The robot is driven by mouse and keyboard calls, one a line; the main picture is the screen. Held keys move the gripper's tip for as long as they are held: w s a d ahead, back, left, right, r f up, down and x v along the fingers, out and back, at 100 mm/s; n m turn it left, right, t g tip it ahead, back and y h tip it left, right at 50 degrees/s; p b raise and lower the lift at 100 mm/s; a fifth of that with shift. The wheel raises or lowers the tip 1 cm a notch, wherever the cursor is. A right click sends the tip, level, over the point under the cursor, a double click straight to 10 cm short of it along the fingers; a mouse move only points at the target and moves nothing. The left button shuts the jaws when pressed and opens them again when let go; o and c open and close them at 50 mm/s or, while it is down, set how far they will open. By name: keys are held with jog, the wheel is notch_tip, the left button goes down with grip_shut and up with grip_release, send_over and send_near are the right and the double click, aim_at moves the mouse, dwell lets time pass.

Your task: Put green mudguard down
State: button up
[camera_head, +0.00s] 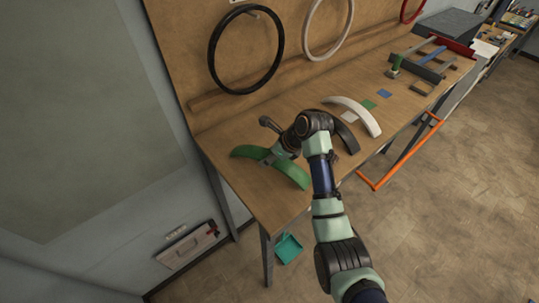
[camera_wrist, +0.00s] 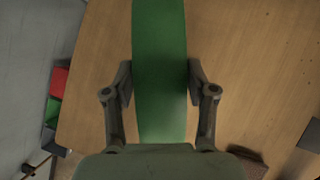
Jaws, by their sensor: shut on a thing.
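The green mudguard (camera_head: 290,174) is a curved green strip at the near left end of the wooden workbench, partly hidden by my gripper (camera_head: 271,158). In the wrist view the mudguard (camera_wrist: 159,70) runs up between the two fingers of my gripper (camera_wrist: 159,82), which is shut on it from both sides. The wooden bench top (camera_wrist: 250,60) lies below it. I cannot tell whether the mudguard touches the bench or is held just above it.
A white mudguard (camera_head: 358,112) and a dark mudguard (camera_head: 346,136) lie right of my arm. Black (camera_head: 214,62) and white wheel rims (camera_head: 309,40) hang on the back board. An orange frame (camera_head: 402,163) stands at the bench's front. Bare bench lies around the green mudguard.

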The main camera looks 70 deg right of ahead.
jog(key=shift+f, duration=0.55)
jog(key=o, duration=1.5)
jog(key=shift+o, duration=0.2)
jog(key=v, duration=1.2)
